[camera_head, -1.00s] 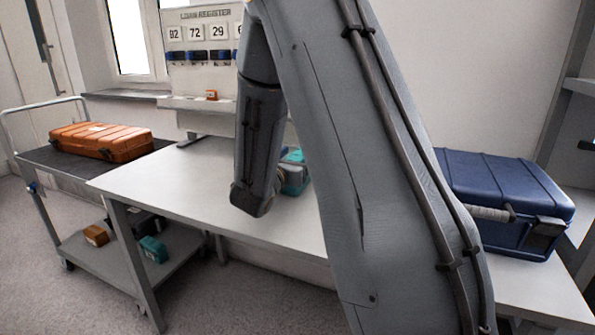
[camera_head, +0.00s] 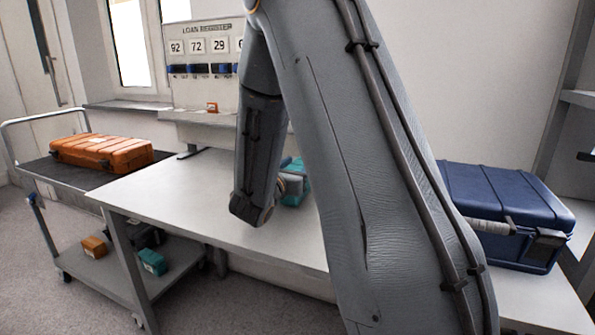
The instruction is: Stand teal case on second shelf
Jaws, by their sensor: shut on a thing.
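A teal case (camera_head: 298,190) shows just right of my wrist, in front of the back edge of the grey table (camera_head: 185,195). My arm hides part of it, and I cannot tell whether it touches the table top. My gripper (camera_head: 291,184) is mostly hidden behind my wrist and forearm. A small grey part of it shows against the teal case, and it is shut on that case. A shelf rack (camera_head: 580,98) is cut off at the right edge, so its levels cannot be told apart.
A large blue case (camera_head: 505,205) stands on the table's right. An orange case (camera_head: 100,152) lies on the trolley's top (camera_head: 45,168). A loan register board (camera_head: 205,75) stands behind. The table's left is clear.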

